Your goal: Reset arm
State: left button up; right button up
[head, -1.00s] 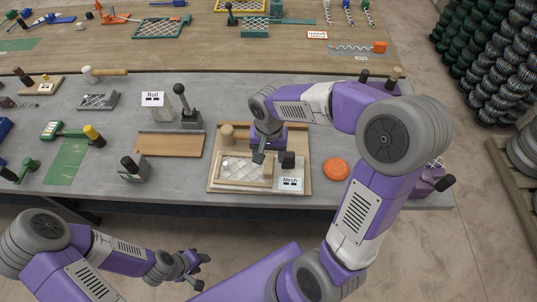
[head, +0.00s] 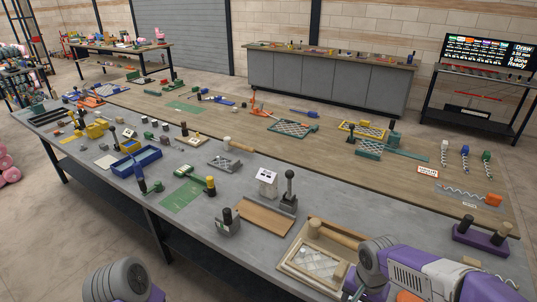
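My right arm (head: 425,272) comes in at the lower right, purple and white, over the right end of the grey workbench. Its gripper (head: 353,290) points down at the bottom edge, beside the wooden tray (head: 291,263) with the wire mesh panel (head: 318,262). The fingers are small and partly cut off, so I cannot tell whether they are open. Of my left arm (head: 118,280) only a grey joint with some purple shows at the lower left. My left gripper is out of the frame.
Along the grey bench stand a lever tool (head: 289,190), a wooden board (head: 264,216), a black-knobbed block (head: 228,222), a green mat (head: 181,195) and a blue tray (head: 136,162). A wooden table (head: 330,158) adjoins behind. The floor (head: 60,255) at the lower left is clear.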

jog(key=s+a+f+n+y, duration=0.1)
jog(key=s+a+f, duration=0.2)
jog(key=f, duration=0.6)
jog(key=s+a+f+n+y, duration=0.1)
jog(key=s+a+f, duration=0.3)
jog(key=f, duration=0.5)
jog(key=s+a+f+n+y, duration=0.2)
jog(key=s+a+f, duration=0.2)
jog(key=f, duration=0.5)
jog(key=shift+a+f+t, duration=0.3)
jog(key=shift+a+f, duration=0.1)
jog(key=shift+a, duration=0.55)
